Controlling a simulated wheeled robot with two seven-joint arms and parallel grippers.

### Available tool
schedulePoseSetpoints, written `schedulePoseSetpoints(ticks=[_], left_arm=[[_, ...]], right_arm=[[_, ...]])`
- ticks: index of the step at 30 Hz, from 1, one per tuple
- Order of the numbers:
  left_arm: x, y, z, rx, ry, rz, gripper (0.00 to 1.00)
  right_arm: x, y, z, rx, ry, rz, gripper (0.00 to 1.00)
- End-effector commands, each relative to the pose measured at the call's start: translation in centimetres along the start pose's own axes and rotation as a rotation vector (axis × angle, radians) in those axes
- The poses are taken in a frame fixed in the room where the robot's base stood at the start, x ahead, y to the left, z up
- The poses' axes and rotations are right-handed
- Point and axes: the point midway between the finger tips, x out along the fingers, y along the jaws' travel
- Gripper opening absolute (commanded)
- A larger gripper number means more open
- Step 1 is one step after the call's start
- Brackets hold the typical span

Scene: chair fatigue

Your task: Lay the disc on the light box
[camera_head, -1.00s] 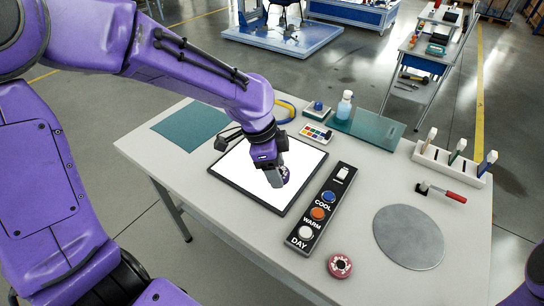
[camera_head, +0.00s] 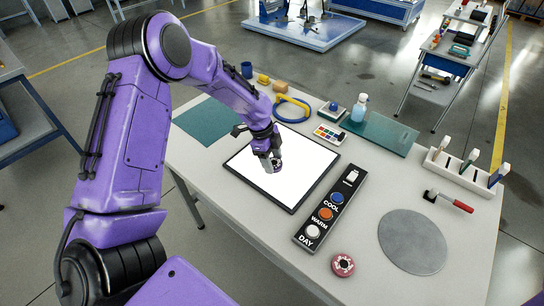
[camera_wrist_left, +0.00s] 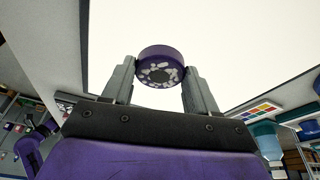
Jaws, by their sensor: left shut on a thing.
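The light box (camera_head: 313,161) is a white glowing panel with a dark rim, flat on the table. My left gripper (camera_head: 272,166) is over its lit surface, pointing down. It is shut on a small purple disc (camera_wrist_left: 161,67) with a pale speckled face around a dark centre. In the left wrist view, the disc sits between the two fingertips against the white panel. The head view shows only a small part of the disc (camera_head: 277,162). I cannot tell whether the disc touches the panel. My right gripper is not in view.
A similar reddish disc (camera_head: 343,265) lies on the table near the dark button strip (camera_head: 330,208). A round grey plate (camera_head: 412,242), a red-handled tool (camera_head: 449,201) and a white rack (camera_head: 465,170) are at the right. A teal mat (camera_head: 208,122) lies at the left.

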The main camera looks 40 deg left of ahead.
Motion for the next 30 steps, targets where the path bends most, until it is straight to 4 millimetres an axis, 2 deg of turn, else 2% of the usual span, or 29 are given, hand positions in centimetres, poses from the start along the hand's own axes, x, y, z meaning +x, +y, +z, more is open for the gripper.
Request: schedulePoseSetpoints(ticks=[1,12,13,15,24,27,30], left_arm=[[0.2,0.0,0.1,0.001,-0.001,0.0,0.27],[1.0,0.0,0.2,0.001,0.0,-0.002,0.27],[1.0,0.0,0.2,0.001,0.0,-0.002,0.62],[0.9,0.0,0.2,0.001,0.0,-0.002,0.84],[0.7,0.0,0.1,0.001,0.0,-0.002,0.84],[-0.3,-0.1,0.1,0.002,0.001,-0.005,0.84],[-2.4,-0.2,0.1,0.002,0.002,-0.008,0.84]], right_arm=[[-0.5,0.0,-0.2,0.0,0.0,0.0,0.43],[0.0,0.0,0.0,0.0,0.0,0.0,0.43],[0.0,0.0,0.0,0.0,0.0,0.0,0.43],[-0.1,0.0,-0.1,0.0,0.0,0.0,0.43],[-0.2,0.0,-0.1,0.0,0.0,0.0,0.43],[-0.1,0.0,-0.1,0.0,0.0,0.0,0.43],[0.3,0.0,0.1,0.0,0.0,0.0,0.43]])
